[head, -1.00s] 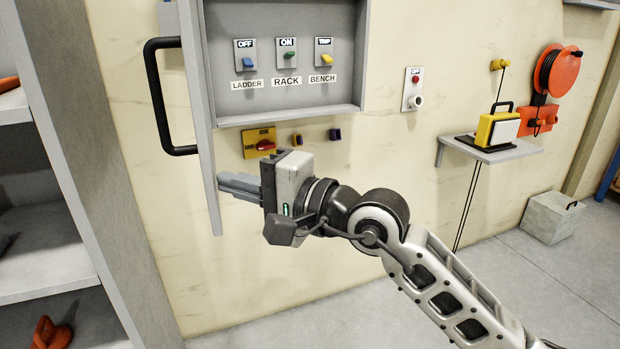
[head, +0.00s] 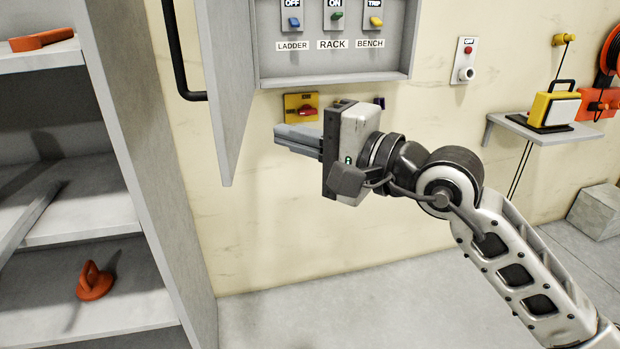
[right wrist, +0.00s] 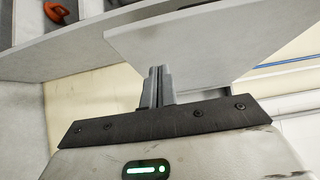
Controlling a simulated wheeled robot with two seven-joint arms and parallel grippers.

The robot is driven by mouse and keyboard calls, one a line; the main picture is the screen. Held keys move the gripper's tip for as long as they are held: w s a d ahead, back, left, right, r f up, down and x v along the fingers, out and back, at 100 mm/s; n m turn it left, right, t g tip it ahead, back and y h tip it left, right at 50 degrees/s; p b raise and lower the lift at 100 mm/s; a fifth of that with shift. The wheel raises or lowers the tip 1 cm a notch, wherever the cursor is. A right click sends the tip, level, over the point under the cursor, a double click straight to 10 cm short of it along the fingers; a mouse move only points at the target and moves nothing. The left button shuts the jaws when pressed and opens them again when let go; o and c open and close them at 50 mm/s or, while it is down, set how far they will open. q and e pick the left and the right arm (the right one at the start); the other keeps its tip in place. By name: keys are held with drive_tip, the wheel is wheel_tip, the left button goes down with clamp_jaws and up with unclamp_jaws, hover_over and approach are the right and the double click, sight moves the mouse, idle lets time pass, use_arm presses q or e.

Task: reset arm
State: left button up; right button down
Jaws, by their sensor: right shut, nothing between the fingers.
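My right gripper (head: 282,140) is in front of the wall, just below the wall box and right of its open door. Its fingers are together with nothing between them, pointing left in the head view. In the right wrist view the closed fingers (right wrist: 158,74) show in front of the pale door panel (right wrist: 200,45). I cannot tell whether they touch it. My right arm (head: 500,250) reaches in from the lower right. My left gripper is not in view.
The grey box (head: 335,75) holds switches labelled LADDER, RACK and BENCH. A yellow-and-red switch (head: 293,107) sits behind my gripper. Shelves (head: 90,315) stand left, with an orange suction lifter (head: 95,281). The floor (head: 300,310) below is clear.

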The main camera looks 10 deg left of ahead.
drive_tip(key=s+d+m+y, duration=0.55)
drive_tip(key=s+m, duration=0.45)
drive_tip(key=m, duration=0.4)
drive_tip(key=w+d+f+n+t+h+p, duration=0.15)
drive_tip(key=d+f+n+t+h, duration=0.5)
drive_tip(key=f+n, duration=0.7)
drive_tip(key=w+d+f+n+t+h, duration=0.3)
drive_tip(key=d+f+n+h, duration=0.6)
drive_tip(key=n, duration=0.9)
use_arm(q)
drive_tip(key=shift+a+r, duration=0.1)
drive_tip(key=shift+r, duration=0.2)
use_arm(e)
drive_tip(key=s+d+f+m+g+h, duration=0.2)
drive_tip(key=s+f+m+g, duration=0.4)
drive_tip(key=s+f+m, duration=0.4)
wheel_tip(320, 180, down, 4)
drive_tip(key=shift+s+f+m+h, duration=0.15)
drive_tip(key=shift+s+m+h, duration=0.3)
drive_tip(key=shift+s, duration=0.65)
